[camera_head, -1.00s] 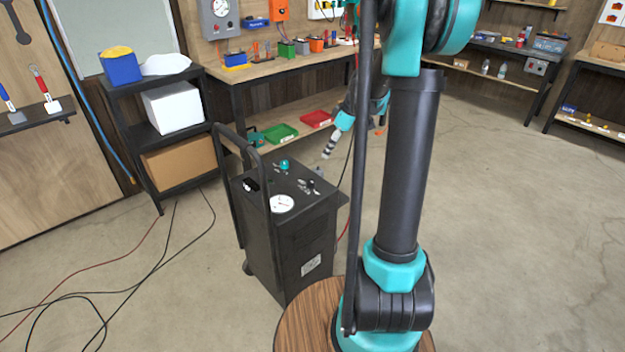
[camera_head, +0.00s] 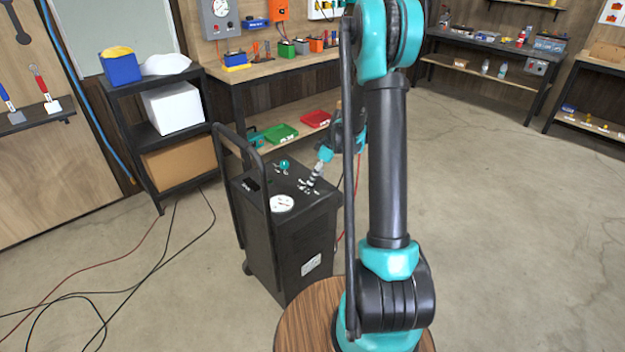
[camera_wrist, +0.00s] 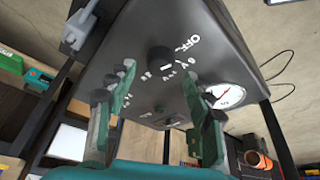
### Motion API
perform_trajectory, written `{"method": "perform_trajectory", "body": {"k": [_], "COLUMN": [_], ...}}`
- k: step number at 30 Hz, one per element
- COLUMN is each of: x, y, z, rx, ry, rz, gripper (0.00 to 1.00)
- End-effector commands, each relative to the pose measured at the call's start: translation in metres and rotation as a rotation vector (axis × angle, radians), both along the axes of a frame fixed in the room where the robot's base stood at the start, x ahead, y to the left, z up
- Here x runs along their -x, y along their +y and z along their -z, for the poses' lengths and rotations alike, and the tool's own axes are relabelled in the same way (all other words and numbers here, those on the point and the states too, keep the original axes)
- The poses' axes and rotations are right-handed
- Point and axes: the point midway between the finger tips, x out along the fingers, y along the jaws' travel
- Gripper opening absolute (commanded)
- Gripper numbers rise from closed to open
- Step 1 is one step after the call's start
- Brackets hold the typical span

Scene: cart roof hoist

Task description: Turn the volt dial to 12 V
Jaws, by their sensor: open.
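The charger cart (camera_head: 290,235) stands left of my arm, with knobs, white markings and a round gauge (camera_head: 281,203) on its dark top. My gripper (camera_head: 313,178) is low over the right part of that top, tilted. In the wrist view my gripper (camera_wrist: 158,76) is open, its two green fingers apart. A black knob (camera_wrist: 160,59) with white markings, including OFF, lies just beyond the gap between the fingertips. The gauge (camera_wrist: 225,95) is right of the right finger. A teal knob (camera_head: 284,163) sits farther back. I cannot read the volt markings or pointer setting, or tell contact.
The cart's tall handle (camera_head: 222,165) rises at its left. A shelf with a white box (camera_head: 173,107) and a workbench (camera_head: 290,72) with red and green trays stand behind. Cables (camera_head: 165,255) lie on the floor at left. Floor at right is clear.

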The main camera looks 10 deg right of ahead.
Motion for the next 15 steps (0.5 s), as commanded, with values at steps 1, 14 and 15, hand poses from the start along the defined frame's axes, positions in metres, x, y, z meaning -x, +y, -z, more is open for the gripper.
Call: {"method": "perform_trajectory", "body": {"k": [1,14,15], "x": [-0.002,-0.005,-0.005], "y": [0.002,0.009,0.009], "z": [0.007,0.026,0.026], "rx": [0.000,0.000,0.000], "ry": [0.000,0.000,0.000], "rz": [-0.001,0.000,0.000], "gripper": [0.52,0.52,0.52]}}
